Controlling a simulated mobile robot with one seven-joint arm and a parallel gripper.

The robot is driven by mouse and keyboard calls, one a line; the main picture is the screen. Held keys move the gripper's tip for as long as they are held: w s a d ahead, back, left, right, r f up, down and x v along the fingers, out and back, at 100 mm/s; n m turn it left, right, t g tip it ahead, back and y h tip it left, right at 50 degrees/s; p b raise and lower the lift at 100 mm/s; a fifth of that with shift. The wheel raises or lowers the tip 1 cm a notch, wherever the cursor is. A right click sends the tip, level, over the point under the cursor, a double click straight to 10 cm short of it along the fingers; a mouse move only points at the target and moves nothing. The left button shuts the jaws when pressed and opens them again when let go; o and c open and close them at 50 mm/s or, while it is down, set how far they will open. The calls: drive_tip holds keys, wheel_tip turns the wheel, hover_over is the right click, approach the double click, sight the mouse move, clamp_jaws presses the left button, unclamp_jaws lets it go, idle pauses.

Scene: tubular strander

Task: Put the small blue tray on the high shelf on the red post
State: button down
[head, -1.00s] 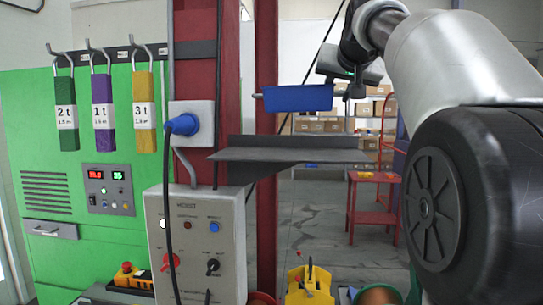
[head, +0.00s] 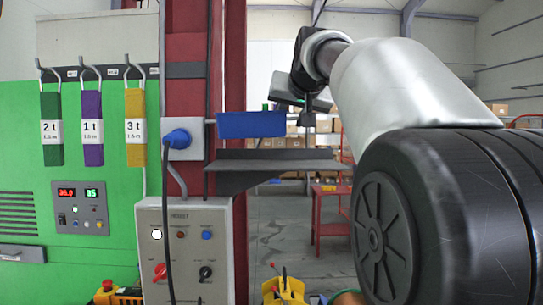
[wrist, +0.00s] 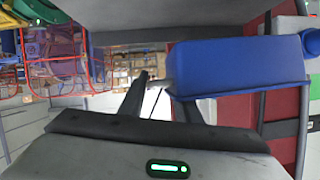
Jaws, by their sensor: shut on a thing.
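The small blue tray (head: 250,125) hangs in the air just above the grey high shelf (head: 275,167), over its left and middle part, with a narrow gap below it. The shelf sticks out from the red post (head: 235,75). My gripper (head: 292,106) is at the tray's right end and shut on it. In the wrist view, which looks upside down, the fingers (wrist: 155,85) reach the end of the blue tray (wrist: 240,67). The shelf (wrist: 180,22) shows there as a grey band along the top. The tray's inside is hidden in the head view.
A hoist control box (head: 186,250) and a blue plug (head: 178,139) are left of the shelf. Green, purple and yellow tags (head: 92,128) hang on hooks farther left. A red stand (head: 331,212) is behind. The shelf top looks clear.

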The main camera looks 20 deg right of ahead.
wheel_tip(320, 180, down, 6)
drive_tip(key=shift+f+b, duration=0.25)
drive_tip(key=shift+b, duration=0.2)
drive_tip(key=c, duration=1.3)
unclamp_jaws()
drive_tip(key=shift+f, duration=0.1)
drive_tip(key=b+v, duration=0.2)
drive_tip(key=v, duration=1)
drive_tip(key=s+a+f+n+g+y, duration=0.1)
drive_tip(key=s+a+f+g, duration=0.1)
drive_tip(key=s+f, duration=0.5)
drive_tip(key=s+a+f+n+g, duration=0.2)
drive_tip(key=s+a+f, duration=0.3)
drive_tip(key=f, duration=1.4)
drive_tip(key=s+a+f+n+g+y, duration=0.1)
drive_tip(key=s+a+f+g, duration=0.2)
drive_tip(key=s+f, duration=0.7)
wheel_tip(320, 180, down, 4)
drive_tip(key=shift+s+a+r+n+g+y, duration=0.2)
drive_tip(key=shift+s+a+n+g+y, duration=0.1)
drive_tip(key=shift+s+a+n+g, duration=0.1)
